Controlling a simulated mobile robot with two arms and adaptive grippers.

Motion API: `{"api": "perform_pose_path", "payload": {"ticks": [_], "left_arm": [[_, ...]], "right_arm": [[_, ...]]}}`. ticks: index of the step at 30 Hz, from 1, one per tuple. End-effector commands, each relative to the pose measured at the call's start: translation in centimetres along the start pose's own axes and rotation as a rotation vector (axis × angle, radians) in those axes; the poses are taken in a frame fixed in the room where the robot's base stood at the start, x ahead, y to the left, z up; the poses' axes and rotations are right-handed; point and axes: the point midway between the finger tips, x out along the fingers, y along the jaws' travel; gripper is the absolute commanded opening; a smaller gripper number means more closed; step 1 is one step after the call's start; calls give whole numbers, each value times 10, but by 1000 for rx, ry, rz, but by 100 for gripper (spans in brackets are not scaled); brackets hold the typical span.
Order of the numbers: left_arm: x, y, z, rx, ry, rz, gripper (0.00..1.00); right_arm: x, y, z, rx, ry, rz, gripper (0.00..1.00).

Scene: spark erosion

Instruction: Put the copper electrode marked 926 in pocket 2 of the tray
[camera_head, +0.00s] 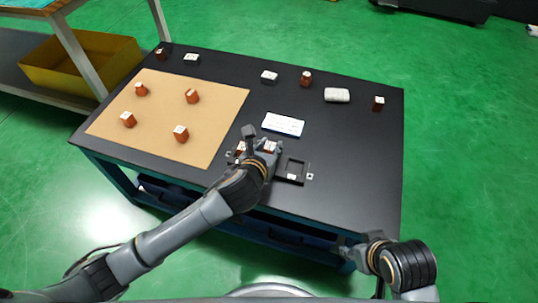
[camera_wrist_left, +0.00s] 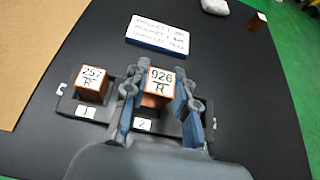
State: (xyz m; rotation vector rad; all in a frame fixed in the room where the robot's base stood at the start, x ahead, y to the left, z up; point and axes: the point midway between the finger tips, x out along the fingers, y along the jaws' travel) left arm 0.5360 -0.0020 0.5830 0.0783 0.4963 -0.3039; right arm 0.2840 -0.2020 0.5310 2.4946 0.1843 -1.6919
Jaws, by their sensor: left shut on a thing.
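The copper electrode marked 926 (camera_wrist_left: 157,88) is a copper block with a white top label. My left gripper (camera_head: 262,146) is shut on it, with one finger on each side in the left wrist view (camera_wrist_left: 158,105). The electrode is at pocket 2 of the dark tray (camera_head: 306,164); whether it rests on the pocket floor is hidden. The label 2 (camera_wrist_left: 143,125) shows in front of it. A block marked 257 (camera_wrist_left: 92,82) sits in pocket 1, left of it. The right-hand pocket (camera_head: 293,169) is empty. My right gripper (camera_head: 347,248) is low at the table's front right.
A printed card (camera_head: 283,124) lies behind the tray. A tan mat (camera_head: 160,110) at left holds several copper blocks. More blocks and white-grey items, such as a pale rounded one (camera_head: 337,95), stand along the back.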

Motion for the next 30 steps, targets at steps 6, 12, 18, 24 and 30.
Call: {"api": "perform_pose_path", "payload": {"ticks": [6, 12, 18, 24, 30], "left_arm": [[14, 3, -18, -2, -2, 1, 0], [20, 3, -28, -1, -2, 1, 0], [20, 3, -28, -1, -3, 1, 0], [21, 3, -30, 0, -2, 1, 0], [22, 3, -32, -1, 0, 2, 50]], "right_arm": [[8, -5, -40, -6, 185, -9, 40], [6, -9, -68, -9, 317, -17, 40], [4, -9, -72, -10, 335, -18, 40], [4, -9, -71, -10, 327, -17, 40], [5, -9, -69, -9, 321, -17, 40]]}}
